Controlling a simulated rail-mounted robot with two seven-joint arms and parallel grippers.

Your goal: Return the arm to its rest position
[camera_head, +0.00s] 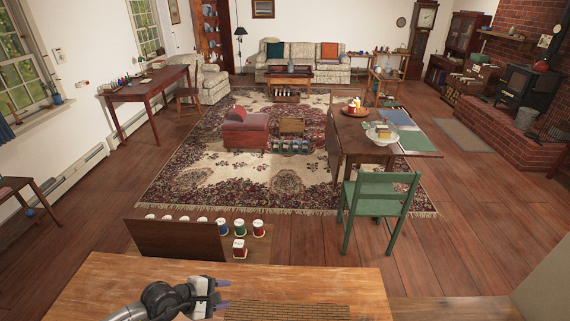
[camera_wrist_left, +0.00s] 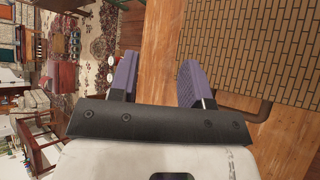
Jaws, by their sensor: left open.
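My left gripper (camera_head: 222,294) is over the wooden table at the bottom of the head view, with its arm coming in from the lower left. Its two purple fingers stand apart with nothing between them. In the left wrist view the open fingers (camera_wrist_left: 157,72) show above the wooden surface, beside a brown woven mat (camera_wrist_left: 262,48). My right gripper is not in view.
The wooden table (camera_head: 330,280) holds the mat (camera_head: 285,312) just right of the gripper. Beyond its far edge are a brown board (camera_head: 175,240) and several white-topped spools (camera_head: 238,229). A green chair (camera_head: 378,198) stands farther off. The tabletop's right part is bare.

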